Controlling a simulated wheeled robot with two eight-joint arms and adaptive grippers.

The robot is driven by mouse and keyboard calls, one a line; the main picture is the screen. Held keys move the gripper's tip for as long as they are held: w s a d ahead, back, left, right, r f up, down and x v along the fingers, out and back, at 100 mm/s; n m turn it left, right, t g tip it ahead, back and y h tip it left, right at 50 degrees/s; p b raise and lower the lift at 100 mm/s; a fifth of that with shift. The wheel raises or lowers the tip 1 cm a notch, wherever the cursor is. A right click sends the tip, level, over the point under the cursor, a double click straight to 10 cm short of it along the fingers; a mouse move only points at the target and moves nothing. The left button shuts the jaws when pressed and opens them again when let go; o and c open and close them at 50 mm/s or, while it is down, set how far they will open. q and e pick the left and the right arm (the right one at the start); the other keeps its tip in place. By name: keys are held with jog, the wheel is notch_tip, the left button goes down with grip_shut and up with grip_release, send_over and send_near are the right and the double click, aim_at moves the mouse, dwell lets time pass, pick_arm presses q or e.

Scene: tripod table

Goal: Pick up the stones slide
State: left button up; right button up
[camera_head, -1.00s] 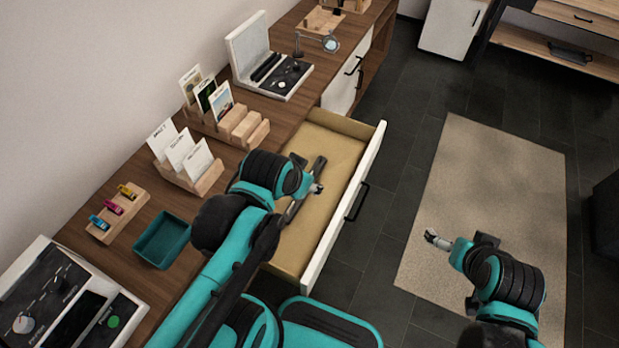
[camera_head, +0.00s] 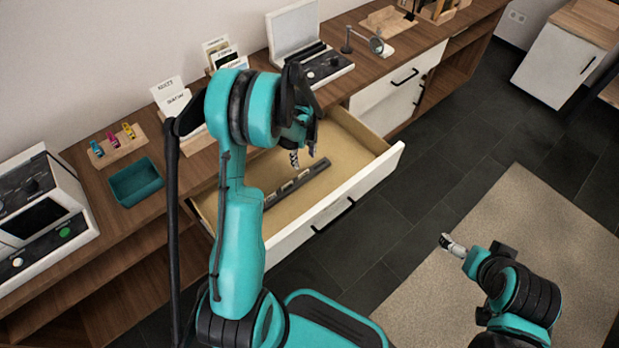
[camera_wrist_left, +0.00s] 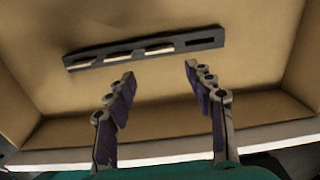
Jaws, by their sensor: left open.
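A dark slide holder (camera_head: 296,187) lies in the open drawer (camera_head: 345,158). It also shows in the left wrist view (camera_wrist_left: 145,48), with several pale slides in its slots and one empty dark slot at the right end. I cannot tell which slide is the stones slide. My left gripper (camera_head: 303,157) is open and empty above the drawer; in the left wrist view its fingers (camera_wrist_left: 159,76) point toward the holder, apart from it. My right gripper (camera_head: 450,243) is over the rug, away from the drawer; its fingers are too small to judge.
The drawer's white front (camera_head: 352,200) and side walls surround the holder. On the desk are a teal tray (camera_head: 136,182), a wooden rack with colored clips (camera_head: 117,148), upright labelled cards (camera_head: 170,95) and a white device (camera_head: 293,35). The dark floor is clear in front.

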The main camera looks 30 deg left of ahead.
pick_arm(q)
jog(key=b, duration=0.1)
send_over(303, 173)
jog(key=shift+m, duration=0.3)
notch_tip(303, 173, down, 4)
jog(key=shift+s+f, duration=0.1)
jog(key=f+b, duration=0.2)
jog(key=f, duration=0.1)
jog(key=f+b, duration=0.1)
jog(key=f, duration=0.1)
jog(key=shift+w+f, duration=0.15)
jog(key=shift+w, duration=0.1)
jog(key=shift+c, duration=0.5)
jog(key=c, duration=0.4)
